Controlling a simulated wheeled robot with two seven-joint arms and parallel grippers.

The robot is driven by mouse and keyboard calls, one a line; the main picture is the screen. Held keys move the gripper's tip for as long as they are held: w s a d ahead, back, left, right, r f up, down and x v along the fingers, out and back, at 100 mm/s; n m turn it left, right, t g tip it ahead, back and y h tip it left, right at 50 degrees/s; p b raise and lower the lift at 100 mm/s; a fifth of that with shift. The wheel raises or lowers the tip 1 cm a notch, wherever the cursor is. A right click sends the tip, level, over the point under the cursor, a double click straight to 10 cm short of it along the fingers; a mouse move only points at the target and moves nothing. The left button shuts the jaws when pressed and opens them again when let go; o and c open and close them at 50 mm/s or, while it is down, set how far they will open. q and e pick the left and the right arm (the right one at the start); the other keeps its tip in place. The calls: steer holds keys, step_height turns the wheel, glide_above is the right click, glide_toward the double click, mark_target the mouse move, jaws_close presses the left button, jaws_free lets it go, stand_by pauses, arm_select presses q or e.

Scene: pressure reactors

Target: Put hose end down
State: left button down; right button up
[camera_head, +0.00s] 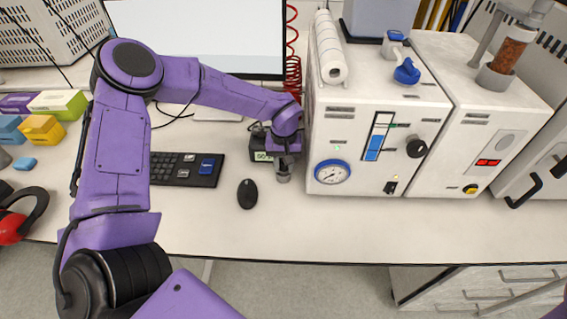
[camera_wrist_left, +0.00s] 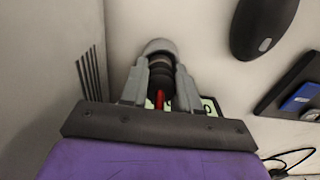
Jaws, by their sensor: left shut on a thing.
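My left gripper (camera_head: 283,176) points down close to the desk, just left of the white reactor cabinet. In the left wrist view my left gripper (camera_wrist_left: 160,62) is shut on a dark cylindrical hose end (camera_wrist_left: 160,74) with a grey rounded tip and a red part near its base. The fingers cover its sides. In the head view the hose end is mostly hidden by the gripper. I cannot tell whether its tip touches the desk. My right gripper is not in view.
A black mouse (camera_head: 247,194) and keyboard (camera_head: 187,169) lie left of the gripper. The white cabinet (camera_head: 345,120) with its gauge stands close on the right. A red coiled hose (camera_head: 292,50) hangs behind. The desk front (camera_head: 290,235) is clear.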

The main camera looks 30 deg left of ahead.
arm_select(q)
steer(key=shift+s+f, duration=0.15)
steer(key=shift+f, duration=0.1)
